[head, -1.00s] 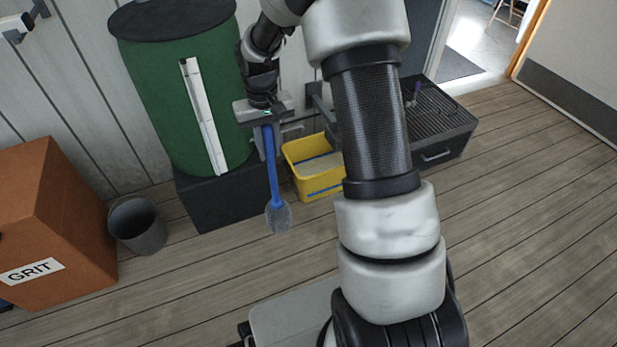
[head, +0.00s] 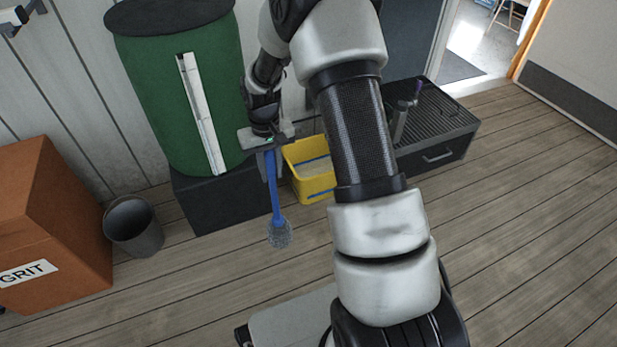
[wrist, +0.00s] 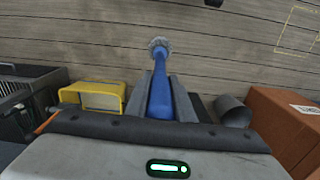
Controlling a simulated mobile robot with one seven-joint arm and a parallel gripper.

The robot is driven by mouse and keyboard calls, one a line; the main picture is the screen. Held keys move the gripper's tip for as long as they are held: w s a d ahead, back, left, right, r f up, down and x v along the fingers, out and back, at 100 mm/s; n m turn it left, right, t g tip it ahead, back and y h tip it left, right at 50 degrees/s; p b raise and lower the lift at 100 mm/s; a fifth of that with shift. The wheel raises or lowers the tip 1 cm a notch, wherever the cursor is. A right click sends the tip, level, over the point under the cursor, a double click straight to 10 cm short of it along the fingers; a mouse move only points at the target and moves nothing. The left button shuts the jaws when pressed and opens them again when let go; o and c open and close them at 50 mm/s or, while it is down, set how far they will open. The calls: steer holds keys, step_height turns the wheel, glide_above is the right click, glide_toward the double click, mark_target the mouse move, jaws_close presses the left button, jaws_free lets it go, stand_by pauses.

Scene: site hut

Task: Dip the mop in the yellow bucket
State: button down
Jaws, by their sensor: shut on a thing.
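A blue-handled mop (head: 273,187) with a pale grey, tufted head (head: 280,234) hangs head down from my gripper (head: 269,155). My gripper is shut on the upper part of its handle, which also shows between the fingers in the wrist view (wrist: 160,92). The yellow bucket (head: 316,188) stands on the floor just right of the mop in the head view, partly hidden by my arm. Something pale shows inside it. In the wrist view the yellow bucket (wrist: 92,88) is left of the fingers. The mop head is outside the bucket, apart from it.
A green barrel (head: 165,100) stands on a black block (head: 215,205) behind. A grey bin (head: 133,227) and an orange grit box (head: 60,225) are at left. A black grated unit (head: 440,120) is right of the bucket. The front plank floor (head: 180,300) is clear.

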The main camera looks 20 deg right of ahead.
mark_target(273, 181)
steer(key=shift+f, duration=2.4)
steer(key=shift+r, duration=0.15)
steer(key=shift+r+p, duration=1.35)
steer(key=shift+r, duration=0.55)
